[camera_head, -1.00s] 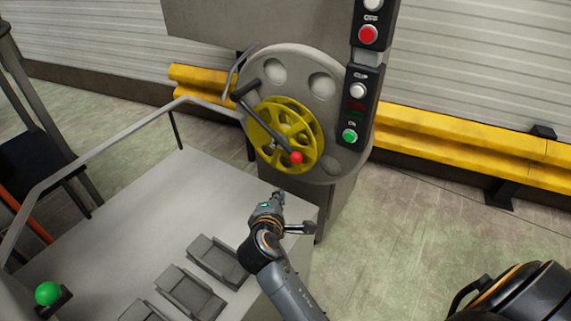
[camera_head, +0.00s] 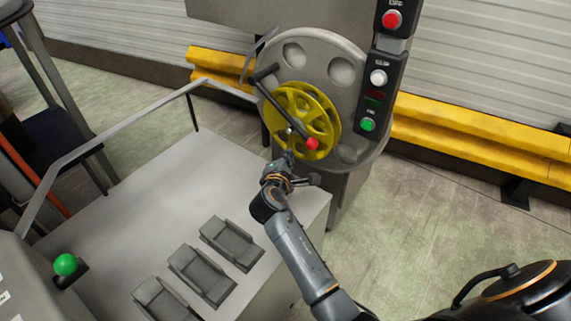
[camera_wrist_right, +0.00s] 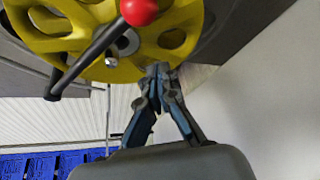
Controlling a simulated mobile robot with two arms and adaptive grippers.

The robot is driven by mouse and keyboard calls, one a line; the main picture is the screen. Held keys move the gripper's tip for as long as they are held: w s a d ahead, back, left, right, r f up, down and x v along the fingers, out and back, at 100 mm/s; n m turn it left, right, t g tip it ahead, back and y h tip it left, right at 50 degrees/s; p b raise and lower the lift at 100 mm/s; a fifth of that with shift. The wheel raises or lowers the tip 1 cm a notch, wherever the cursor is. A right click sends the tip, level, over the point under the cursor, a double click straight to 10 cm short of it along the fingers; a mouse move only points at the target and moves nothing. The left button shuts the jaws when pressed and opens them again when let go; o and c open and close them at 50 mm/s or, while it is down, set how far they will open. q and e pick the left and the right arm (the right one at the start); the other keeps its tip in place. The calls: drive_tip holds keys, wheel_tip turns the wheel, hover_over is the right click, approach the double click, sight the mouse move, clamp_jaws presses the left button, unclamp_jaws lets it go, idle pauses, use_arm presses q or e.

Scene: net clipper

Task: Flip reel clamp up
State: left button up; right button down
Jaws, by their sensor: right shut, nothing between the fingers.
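The yellow reel (camera_head: 325,103) is mounted on a grey round plate. The reel clamp, a dark bar with a red ball knob (camera_head: 312,144), crosses the reel's face, its knob at the lower right. My right gripper (camera_head: 290,156) is just below the reel, left of and slightly below the knob. In the right wrist view the gripper (camera_wrist_right: 160,72) is shut and empty, its fingertips by the reel's lower rim. The red knob (camera_wrist_right: 139,10) shows above it there, apart from the fingers. My left gripper is not in view.
A button panel (camera_head: 379,77) stands right of the reel. A grey platform (camera_head: 125,190) with several dark clips (camera_head: 232,243) lies below, edged by a rail (camera_head: 115,125). A green knob (camera_head: 65,264) is at lower left. A yellow barrier (camera_head: 470,138) runs behind.

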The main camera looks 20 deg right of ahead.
drive_tip(key=x, duration=0.3)
drive_tip(key=shift+d, duration=0.1)
drive_tip(key=s+d+r+p, duration=0.1)
drive_tip(key=s+d+r, duration=0.1)
drive_tip(key=shift+s+r+p, duration=0.2)
drive_tip(key=shift+s+p, duration=0.15)
drive_tip(key=shift+f, duration=0.1)
